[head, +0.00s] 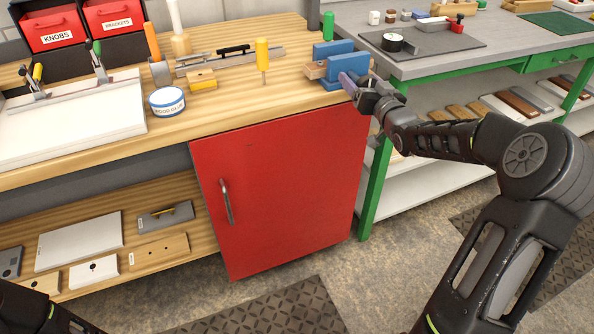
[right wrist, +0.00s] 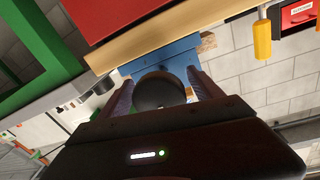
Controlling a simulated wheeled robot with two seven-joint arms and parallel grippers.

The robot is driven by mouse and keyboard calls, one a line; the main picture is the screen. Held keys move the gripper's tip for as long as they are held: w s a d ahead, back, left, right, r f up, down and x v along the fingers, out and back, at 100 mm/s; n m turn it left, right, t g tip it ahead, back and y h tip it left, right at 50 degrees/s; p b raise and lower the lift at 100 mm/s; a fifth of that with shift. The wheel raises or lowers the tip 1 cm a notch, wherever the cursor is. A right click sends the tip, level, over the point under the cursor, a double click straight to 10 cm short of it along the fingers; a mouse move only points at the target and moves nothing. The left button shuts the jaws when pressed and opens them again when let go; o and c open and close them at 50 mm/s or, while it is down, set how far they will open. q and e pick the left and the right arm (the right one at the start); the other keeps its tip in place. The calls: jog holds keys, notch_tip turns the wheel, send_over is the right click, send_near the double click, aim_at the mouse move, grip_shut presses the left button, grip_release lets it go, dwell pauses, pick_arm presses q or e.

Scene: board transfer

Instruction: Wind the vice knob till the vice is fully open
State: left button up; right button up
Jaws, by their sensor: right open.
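The blue vice (head: 347,64) is fixed at the front right corner of the wooden workbench, with light wooden pieces beside its blue parts. It also shows in the right wrist view (right wrist: 168,56). Its round black knob (right wrist: 158,91) faces the right wrist camera; in the head view the gripper hides it. My right gripper (head: 350,84) is at the vice's front. In the right wrist view its two purplish fingers (right wrist: 165,92) stand apart, one on either side of the knob. I cannot tell whether they touch it. My left gripper is out of view.
The workbench (head: 225,100) carries a yellow-handled tool (head: 262,58), a glue tub (head: 167,101) and a white board (head: 75,125). A red cabinet door (head: 280,185) is below. A green-framed table (head: 440,65) stands close on the right.

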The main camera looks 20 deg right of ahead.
jog(key=s, duration=0.8)
jog(key=s+a+f+m+g+y+p, duration=0.1)
jog(key=a+f+g+y+p, duration=0.3)
jog(key=a+f, duration=1.6)
jog(key=s+a+g+p, duration=0.1)
jog(key=a+g+p, duration=0.1)
jog(key=p, duration=0.2)
jog(key=shift+a+g, duration=0.3)
jog(key=shift+g, duration=0.1)
